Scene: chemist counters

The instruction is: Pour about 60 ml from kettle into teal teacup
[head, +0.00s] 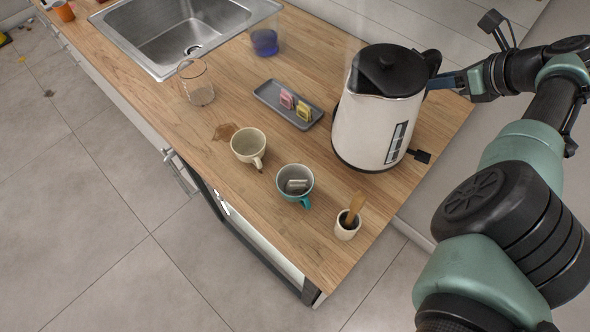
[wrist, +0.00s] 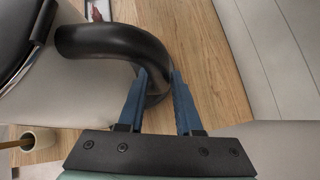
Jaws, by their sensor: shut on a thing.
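The white kettle (head: 372,125) with a black lid stands upright on the wooden counter at the right. Its black handle (wrist: 112,45) fills the upper middle of the wrist view. My gripper (wrist: 160,82) is shut on this handle, with its blue fingers on either side; in the head view the gripper (head: 452,80) reaches the handle from the right. The teal teacup (head: 295,184) stands upright in front of the kettle, to its lower left, apart from it. A pale tea bag lies inside the cup. The liquid level in cup and kettle cannot be seen.
A small white pot (head: 346,226) with a wooden tool is near the counter's edge. A grey tray (head: 270,92) with packets, a glass beaker (head: 198,88) and a sink (head: 180,35) lie behind.

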